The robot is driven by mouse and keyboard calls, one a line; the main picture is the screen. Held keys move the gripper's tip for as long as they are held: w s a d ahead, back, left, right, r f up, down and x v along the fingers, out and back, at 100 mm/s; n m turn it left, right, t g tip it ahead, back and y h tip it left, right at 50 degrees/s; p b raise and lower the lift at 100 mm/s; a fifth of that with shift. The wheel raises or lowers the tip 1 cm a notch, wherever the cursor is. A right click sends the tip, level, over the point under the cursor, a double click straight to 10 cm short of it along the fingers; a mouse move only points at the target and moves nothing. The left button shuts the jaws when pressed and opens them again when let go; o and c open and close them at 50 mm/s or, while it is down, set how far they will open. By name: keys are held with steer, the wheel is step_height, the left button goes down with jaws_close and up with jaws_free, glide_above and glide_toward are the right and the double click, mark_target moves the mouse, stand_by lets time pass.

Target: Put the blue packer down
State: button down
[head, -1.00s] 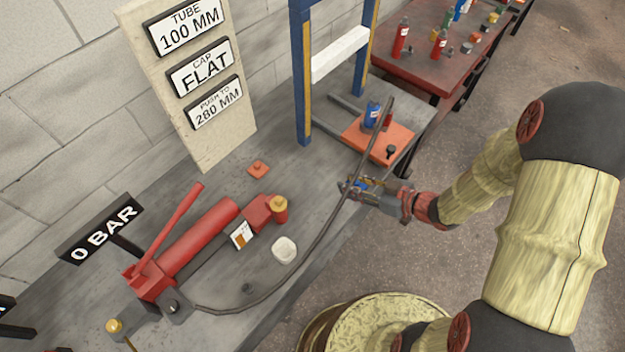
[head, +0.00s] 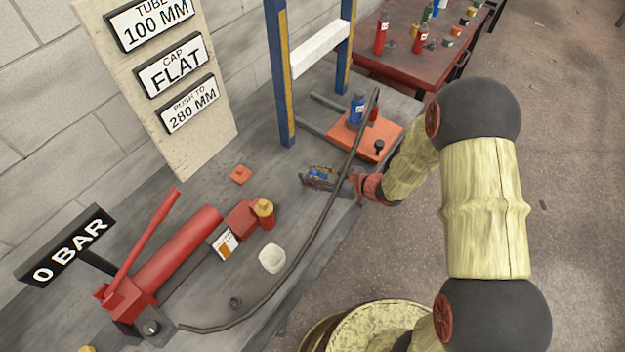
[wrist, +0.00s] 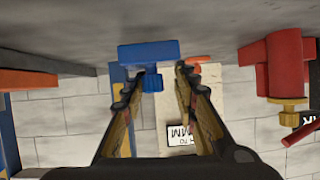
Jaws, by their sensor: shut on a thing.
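The blue packer (head: 321,174) is between the fingers of my gripper (head: 318,178) in the head view, partly hidden by them. In the wrist view, it shows as a flat blue block with a short round stub (wrist: 148,52) at the fingertips (wrist: 160,72). My gripper is shut on it. It is over the grey bench (head: 275,195), left of the black hose and in front of the blue frame post. I cannot tell whether the packer touches the bench top.
The black hose (head: 330,213) runs beside my gripper.

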steer(key=shift+f+b, duration=0.4)
steer(key=shift+f, duration=0.55)
steer(key=shift+r, duration=0.1)
steer(key=c, duration=1.4)
jaws_free()
